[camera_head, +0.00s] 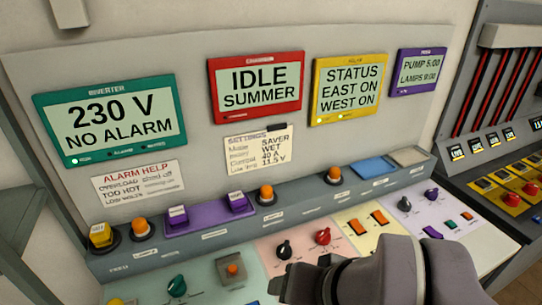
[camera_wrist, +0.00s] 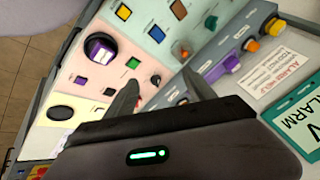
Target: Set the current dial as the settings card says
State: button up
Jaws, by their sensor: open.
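The settings card (camera_head: 258,150) hangs below the red-framed display and reads Mode SAVER, a second line WET, a current line 40 A and a last line 11.5 V. In the head view, a black dial (camera_head: 284,249) and a red dial (camera_head: 323,237) stand on the pink part of the sloping panel, and a green dial (camera_head: 176,285) on the green part. Their small labels are unreadable, so I cannot tell which is the current dial. My gripper (camera_head: 290,285) is in front of the panel; in the wrist view it (camera_wrist: 160,78) is open and empty, fingers over the panel.
The red-framed display (camera_head: 257,87) reads IDLE SUMMER. A ledge (camera_head: 300,211) behind the dials carries yellow, orange and purple knobs. Orange rocker switches (camera_head: 379,217) lie right of the red dial. A darker panel with red buttons (camera_head: 512,199) stands at the right.

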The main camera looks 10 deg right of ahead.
jog(key=w+d+r+m+g+h+p, duration=0.1)
jog(key=w+d+r+m+g+p, duration=0.25)
jog(key=w, duration=0.55)
jog(key=m+g+h+p, duration=0.15)
jog(key=m+p, duration=0.25)
jog(key=m, duration=1.1)
send_over(326, 232)
notch_tip(326, 232, down, 8)
jog(key=shift+g+y, duration=0.25)
jog(key=shift+g, duration=0.15)
notch_tip(326, 232, down, 17)
jog(key=b, duration=0.5)
jog(key=shift+f+b, duration=0.15)
jog(key=shift+b, duration=0.15)
jog(key=c, duration=1.3)
